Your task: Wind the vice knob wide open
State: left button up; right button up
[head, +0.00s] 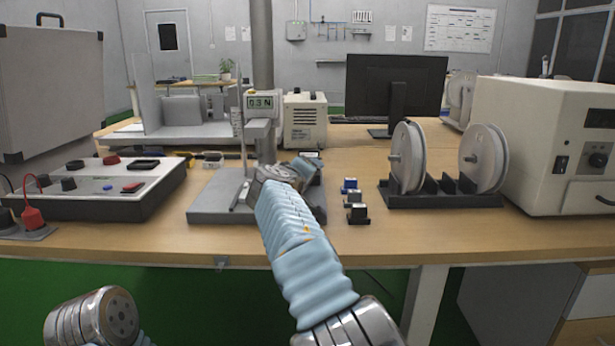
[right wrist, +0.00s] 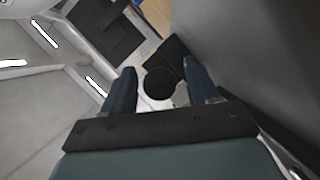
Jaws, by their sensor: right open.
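In the right wrist view a round black knob (right wrist: 159,84) shows between the two dark fingers of my right gripper (right wrist: 162,78). The fingers are apart, one on each side of the knob, and gaps show beside it. I cannot tell how deep the knob lies between them. In the head view my right arm reaches to the test stand (head: 215,203), whose small display (head: 261,101) reads about 0.3 N. My wrist covers the knob and the vice there. My left gripper is out of view; only a link of my left arm shows at the lower left.
A control box (head: 95,188) with red and black knobs stands left. Small blue and black blocks (head: 356,213) lie right of my wrist. A spool holder (head: 440,200) and a cream instrument (head: 540,145) stand right. The bench front (head: 400,246) has bare room.

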jog(key=b+v, duration=0.3)
jog(key=v, duration=1.1)
jog(key=shift+d+f, duration=0.1)
